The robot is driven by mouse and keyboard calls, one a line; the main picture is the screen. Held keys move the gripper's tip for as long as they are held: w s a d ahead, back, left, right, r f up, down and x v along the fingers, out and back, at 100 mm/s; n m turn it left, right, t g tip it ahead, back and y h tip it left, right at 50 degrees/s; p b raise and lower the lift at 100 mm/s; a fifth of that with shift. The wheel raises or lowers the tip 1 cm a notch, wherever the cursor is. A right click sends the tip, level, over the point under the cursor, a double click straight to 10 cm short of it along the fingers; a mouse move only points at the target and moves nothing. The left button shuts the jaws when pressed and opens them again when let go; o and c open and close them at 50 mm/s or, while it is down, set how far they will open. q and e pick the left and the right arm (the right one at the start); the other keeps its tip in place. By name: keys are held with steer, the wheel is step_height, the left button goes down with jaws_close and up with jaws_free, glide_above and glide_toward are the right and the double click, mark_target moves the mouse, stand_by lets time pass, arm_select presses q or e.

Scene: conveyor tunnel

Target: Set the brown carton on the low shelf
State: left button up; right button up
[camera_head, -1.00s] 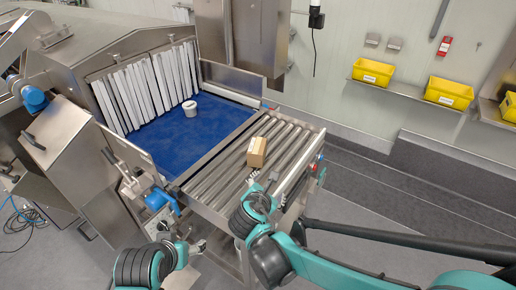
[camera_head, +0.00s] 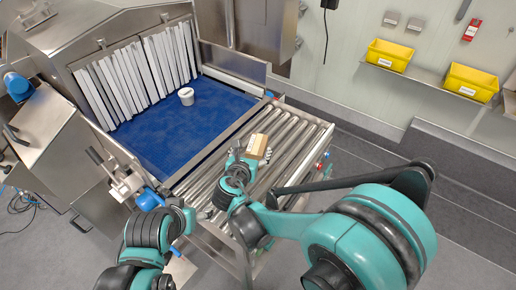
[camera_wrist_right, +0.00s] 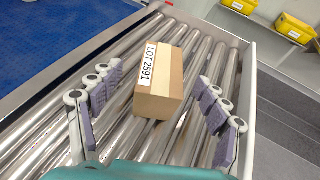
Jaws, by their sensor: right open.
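The brown carton (camera_head: 256,144) lies on the roller conveyor (camera_head: 290,131). In the right wrist view the carton (camera_wrist_right: 164,87) shows a tape strip and a white label reading "LOT 2591". My right gripper (camera_head: 244,158) is at the near side of the carton in the head view. In the wrist view the open right gripper (camera_wrist_right: 158,104) has a finger on each side of the carton, with gaps between, and holds nothing. My left arm shows at the bottom left of the head view; its fingers cannot be made out. I cannot tell which surface is the low shelf.
A white cup-like container (camera_head: 186,96) stands on the blue belt (camera_head: 190,130), before the white strip curtain (camera_head: 140,75). Yellow bins (camera_head: 390,55) sit on a wall shelf at the upper right. Open floor lies right of the conveyor.

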mark_target(256, 148)
steer(key=x, duration=0.3)
steer(key=b+x, duration=0.1)
steer(key=x, duration=0.1)
steer(key=shift+w+d+f, duration=0.15)
steer(key=shift+d+f, duration=0.1)
steer(key=shift+f, duration=0.2)
steer(key=shift+r, duration=0.1)
steer(key=c, duration=1.6)
